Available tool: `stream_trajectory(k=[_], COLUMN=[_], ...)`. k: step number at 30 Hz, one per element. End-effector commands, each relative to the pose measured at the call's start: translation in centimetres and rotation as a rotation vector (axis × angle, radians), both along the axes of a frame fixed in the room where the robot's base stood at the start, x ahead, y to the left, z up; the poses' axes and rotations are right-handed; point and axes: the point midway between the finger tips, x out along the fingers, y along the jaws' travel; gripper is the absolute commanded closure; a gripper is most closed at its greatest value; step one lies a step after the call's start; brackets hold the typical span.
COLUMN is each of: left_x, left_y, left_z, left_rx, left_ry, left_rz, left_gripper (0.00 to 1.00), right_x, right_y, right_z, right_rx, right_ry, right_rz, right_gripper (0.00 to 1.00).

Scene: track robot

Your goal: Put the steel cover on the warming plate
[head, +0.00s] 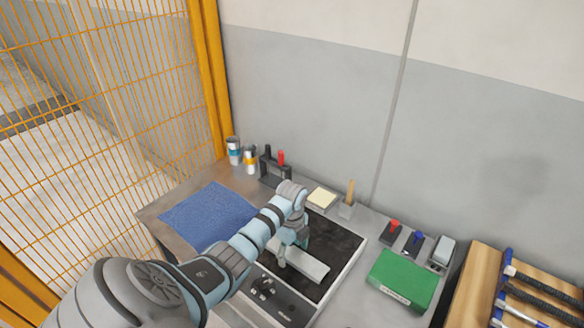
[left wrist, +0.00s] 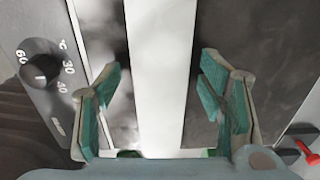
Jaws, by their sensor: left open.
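The steel cover (head: 308,267) is a long pale grey bar with a ridge along its length. It lies on the dark top of the warming plate (head: 338,244), which has a light rim and a control panel with a knob at its front left. My left gripper (head: 293,249) is over the cover's far-left part in the head view. In the left wrist view the open green-padded fingers (left wrist: 164,95) stand on either side of the cover (left wrist: 160,60), with a gap on both sides. The knob (left wrist: 40,75) shows at left there. My right gripper is not in view.
A blue mat (head: 207,215) lies left of the plate. Cans (head: 250,158), a rack with black and red handles (head: 275,167) and a yellow pad (head: 321,197) stand behind. A green box (head: 403,278) and red and blue stamps are at right. A yellow fence (head: 110,110) borders the left.

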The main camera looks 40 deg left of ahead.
Motion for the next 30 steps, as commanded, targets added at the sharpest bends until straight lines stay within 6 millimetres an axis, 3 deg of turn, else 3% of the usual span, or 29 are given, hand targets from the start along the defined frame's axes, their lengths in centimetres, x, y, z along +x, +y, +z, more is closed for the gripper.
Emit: stream_trajectory(k=[5,12,15,19,30], left_x=[0.1,0.1,0.1,0.0,0.0], left_y=[0.1,0.1,0.1,0.0,0.0], left_z=[2.5,9.2,11.2,12.3,12.3], left_rx=[0.001,0.002,0.002,0.0,-0.001], left_ry=[-0.004,-0.005,-0.005,-0.001,0.0], left_rz=[0.0,0.0,0.0,0.001,0.001], left_gripper=[0.37,0.37,0.37,0.37,0.37], right_x=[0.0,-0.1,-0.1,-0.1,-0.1], right_y=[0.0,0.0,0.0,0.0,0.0], right_z=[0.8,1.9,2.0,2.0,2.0], right_rx=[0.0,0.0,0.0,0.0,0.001], right_ry=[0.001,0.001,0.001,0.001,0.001], right_rz=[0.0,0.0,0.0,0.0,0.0], right_gripper=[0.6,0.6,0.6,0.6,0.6])
